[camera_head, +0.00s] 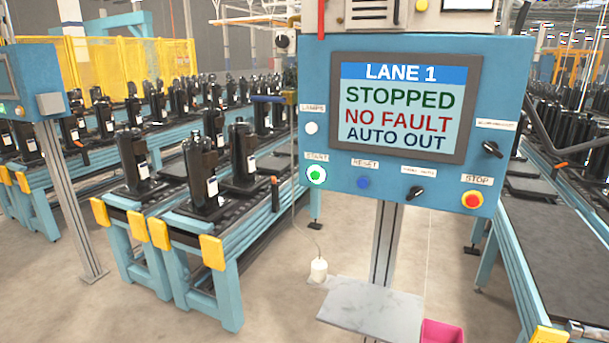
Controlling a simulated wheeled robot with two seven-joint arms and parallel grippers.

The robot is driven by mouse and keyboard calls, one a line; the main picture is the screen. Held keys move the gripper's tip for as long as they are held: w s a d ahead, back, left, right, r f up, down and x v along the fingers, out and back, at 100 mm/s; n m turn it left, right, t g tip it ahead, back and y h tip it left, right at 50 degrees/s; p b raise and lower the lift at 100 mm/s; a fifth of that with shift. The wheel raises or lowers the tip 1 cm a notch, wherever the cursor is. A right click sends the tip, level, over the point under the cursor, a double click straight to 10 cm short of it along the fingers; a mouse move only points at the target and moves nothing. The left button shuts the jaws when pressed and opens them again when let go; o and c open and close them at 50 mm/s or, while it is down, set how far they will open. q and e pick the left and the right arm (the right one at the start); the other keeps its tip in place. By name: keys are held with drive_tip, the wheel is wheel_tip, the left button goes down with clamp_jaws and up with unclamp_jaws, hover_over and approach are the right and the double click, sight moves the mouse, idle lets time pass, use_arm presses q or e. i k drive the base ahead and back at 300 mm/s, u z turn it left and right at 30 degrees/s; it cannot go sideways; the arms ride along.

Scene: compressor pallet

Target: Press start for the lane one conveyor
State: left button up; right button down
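The blue lane one control panel (318,75) stands upright close in front, right of centre. Its screen (404,108) reads LANE 1, STOPPED, NO FAULT, AUTO OUT. The green start button (316,175) with a pale ring sits at the panel's lower left, under a START label. A blue reset button (363,183) is to its right. A red stop button (472,200) on yellow is at the lower right. Neither of my grippers shows in the head view.
Conveyors (190,235) carrying black compressors (202,175) run at the left, with yellow end pads. Another conveyor (550,250) is at the right. Open floor (125,315) lies front left.

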sight(315, 174)
drive_tip(key=u, duration=0.25)
drive_tip(key=i, duration=1.1)
drive_tip(key=z, duration=0.45)
